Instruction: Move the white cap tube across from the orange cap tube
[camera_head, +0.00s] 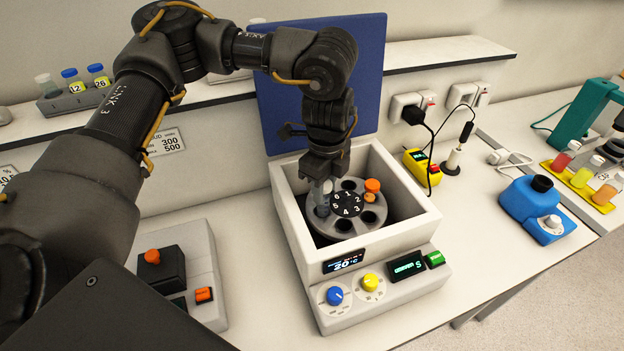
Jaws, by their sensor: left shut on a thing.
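The open centrifuge (420,222) stands in the middle of the bench with its blue lid raised. Its grey rotor (361,230) has a black numbered hub with positions 1 to 6. The orange cap tube (372,186) sits in the rotor at the upper right, by number 2. My left gripper (321,184) reaches down over the rotor's left side and is shut on a tube (322,199). The fingers hide its cap. The tube is upright at the left hole, by number 5; I cannot tell how deep it sits. My right gripper is out of view.
The centrifuge's raised walls surround the rotor closely, and the blue lid (330,50) stands behind my arm. A rack with blue-capped tubes (72,98) is on the back shelf. A yellow device (420,168) and a blue device (537,208) stand to the right.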

